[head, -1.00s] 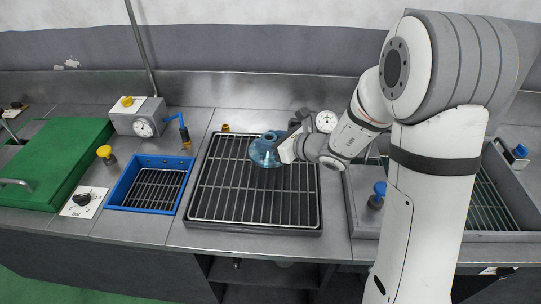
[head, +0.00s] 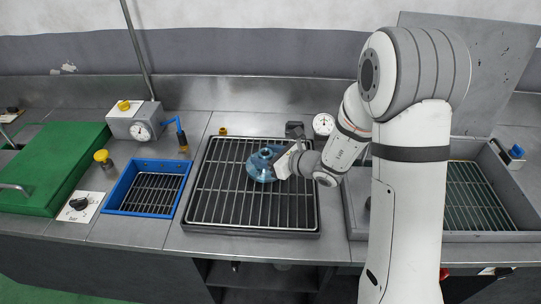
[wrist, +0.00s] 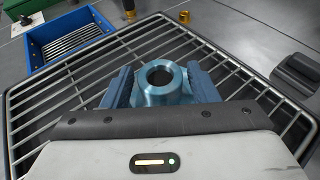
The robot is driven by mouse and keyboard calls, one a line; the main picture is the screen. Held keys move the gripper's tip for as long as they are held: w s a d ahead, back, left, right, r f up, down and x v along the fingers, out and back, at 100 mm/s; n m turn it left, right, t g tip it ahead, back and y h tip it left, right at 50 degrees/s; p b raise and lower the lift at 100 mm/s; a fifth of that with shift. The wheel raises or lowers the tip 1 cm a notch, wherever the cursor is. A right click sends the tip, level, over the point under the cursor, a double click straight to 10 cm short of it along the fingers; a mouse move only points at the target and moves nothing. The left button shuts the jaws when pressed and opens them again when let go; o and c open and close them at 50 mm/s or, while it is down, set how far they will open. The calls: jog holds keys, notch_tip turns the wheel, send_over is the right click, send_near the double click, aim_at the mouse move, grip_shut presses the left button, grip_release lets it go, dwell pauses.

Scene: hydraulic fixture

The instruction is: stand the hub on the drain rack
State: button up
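The blue hub (head: 261,168), a round flanged piece with a short bored neck, is upright over the middle of the drain rack (head: 215,213), a grid of grey bars in a dark frame. My gripper (head: 283,163) reaches it from the right. In the wrist view the hub's neck and bore (wrist: 160,77) face up between the two fingers of my gripper (wrist: 160,92), which are closed against its sides. The lower part of the hub is partly hidden by the gripper, and I cannot tell whether it touches the bars.
A blue-rimmed basin (head: 119,207) with a small grate is to the left, beside a green lid (head: 55,165). A gauge box (head: 135,120) stands behind. A round gauge (head: 323,124) is behind my wrist. Another sink with a grate (head: 475,197) is at right. The rack around the hub is clear.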

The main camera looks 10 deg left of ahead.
jog(key=shift+o, duration=0.7)
jog(key=shift+r, duration=0.1)
